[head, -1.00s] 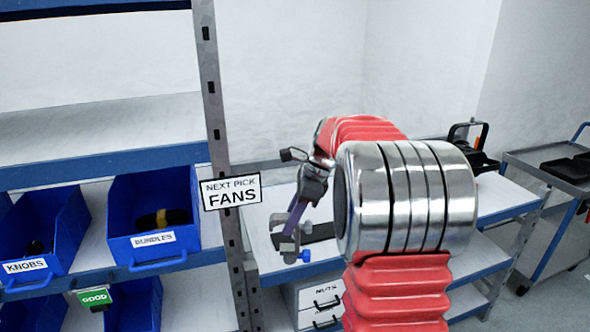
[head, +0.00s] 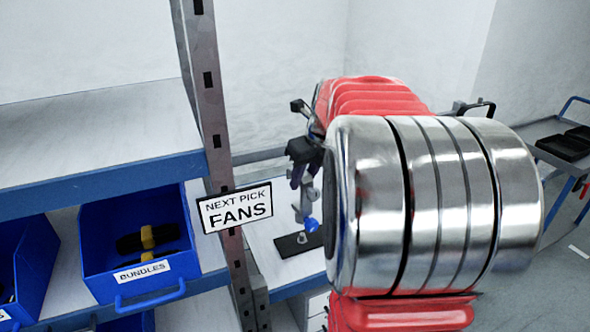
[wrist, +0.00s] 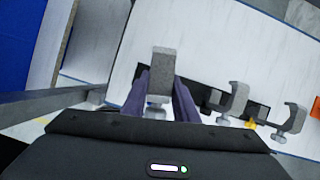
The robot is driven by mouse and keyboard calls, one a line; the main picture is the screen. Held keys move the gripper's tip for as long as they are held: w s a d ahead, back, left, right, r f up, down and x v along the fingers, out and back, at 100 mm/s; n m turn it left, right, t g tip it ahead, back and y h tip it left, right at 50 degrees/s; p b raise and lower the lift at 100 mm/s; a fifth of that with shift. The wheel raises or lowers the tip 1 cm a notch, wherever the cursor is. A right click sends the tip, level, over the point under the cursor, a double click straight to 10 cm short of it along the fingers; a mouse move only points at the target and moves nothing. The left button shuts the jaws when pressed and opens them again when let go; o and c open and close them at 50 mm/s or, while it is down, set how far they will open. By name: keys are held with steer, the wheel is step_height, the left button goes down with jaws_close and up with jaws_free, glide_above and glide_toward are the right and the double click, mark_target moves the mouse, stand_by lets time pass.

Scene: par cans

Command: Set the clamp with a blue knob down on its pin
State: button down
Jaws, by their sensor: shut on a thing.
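My gripper (wrist: 160,98) is shut on a grey clamp (wrist: 162,62), with its purple fingers on both sides of it. In the head view the gripper (head: 298,178) shows left of my arm. The clamp's blue knob (head: 311,224) hangs under it, above or close to a black strip (head: 290,245) on the bench. In the wrist view the strip (wrist: 205,93) runs behind the clamp. The knob is not clear there. I cannot tell whether the clamp touches the strip. The pin under it is not clearly visible.
A steel post (head: 212,110) with a FANS sign (head: 237,207) and a blue BUNDLES bin (head: 100,280) are left of my gripper.

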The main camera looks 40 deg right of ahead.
mark_target(304, 194)
steer(key=shift+d+r+m, duration=0.15)
steer(key=shift+d+m, duration=0.1)
steer(key=shift+m, duration=0.05)
steer(key=shift+f, duration=0.2)
steer(key=shift+f, duration=2.8)
steer(key=shift+w, duration=0.1)
